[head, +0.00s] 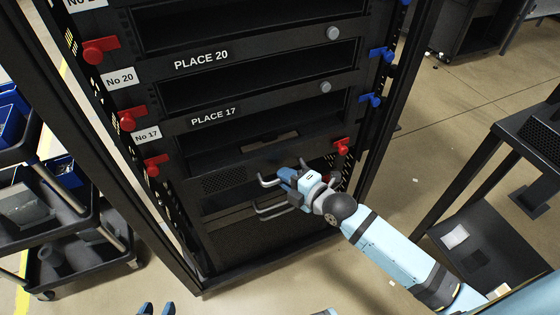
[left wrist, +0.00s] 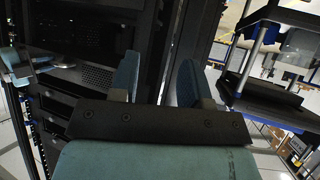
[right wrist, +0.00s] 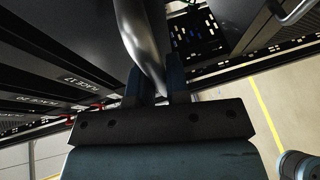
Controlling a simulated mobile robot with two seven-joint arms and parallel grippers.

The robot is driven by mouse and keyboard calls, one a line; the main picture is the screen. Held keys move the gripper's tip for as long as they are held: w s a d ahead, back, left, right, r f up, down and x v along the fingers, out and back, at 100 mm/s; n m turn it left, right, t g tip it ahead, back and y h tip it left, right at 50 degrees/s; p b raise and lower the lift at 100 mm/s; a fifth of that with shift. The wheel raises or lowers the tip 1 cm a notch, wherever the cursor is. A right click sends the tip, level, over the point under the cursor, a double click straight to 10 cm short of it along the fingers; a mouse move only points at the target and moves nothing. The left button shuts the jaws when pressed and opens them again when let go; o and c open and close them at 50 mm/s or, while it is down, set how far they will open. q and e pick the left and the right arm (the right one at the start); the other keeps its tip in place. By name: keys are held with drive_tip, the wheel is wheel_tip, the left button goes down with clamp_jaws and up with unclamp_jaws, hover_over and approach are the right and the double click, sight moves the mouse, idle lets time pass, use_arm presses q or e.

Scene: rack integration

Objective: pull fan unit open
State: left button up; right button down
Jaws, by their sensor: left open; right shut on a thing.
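The fan unit (head: 224,182) is a dark, mesh-fronted panel low in the black rack, below the PLACE 17 slot. Metal handle bars (head: 268,182) stand out from the front there. My right gripper (head: 288,186) is shut on a handle; in the right wrist view a curved silver handle bar (right wrist: 143,38) runs between its fingers (right wrist: 151,86). The gripper hides part of the unit's front. My left gripper (head: 155,309) shows only its fingertips at the bottom edge of the head view. It is open and empty in the left wrist view (left wrist: 157,82), apart from the rack.
A cart with blue bins (head: 62,172) stands at the left. A dark table frame (head: 470,150) stands at the right. Bare floor (head: 420,130) lies between rack and table.

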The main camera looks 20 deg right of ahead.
use_arm(q)
drive_tip(key=r+p, duration=0.2)
drive_tip(key=p, duration=0.3)
drive_tip(key=shift+s+a+r+n, duration=0.1)
drive_tip(key=shift+a+r+n, duration=0.2)
drive_tip(key=shift+r, duration=0.1)
use_arm(e)
drive_tip(key=s+d, duration=0.1)
drive_tip(key=s, duration=1.2)
use_arm(q)
drive_tip(key=shift+a, duration=0.1)
use_arm(e)
drive_tip(key=c, duration=1.1)
unclamp_jaws()
use_arm(q)
drive_tip(key=shift+g, duration=0.3)
drive_tip(key=shift+d, duration=0.3)
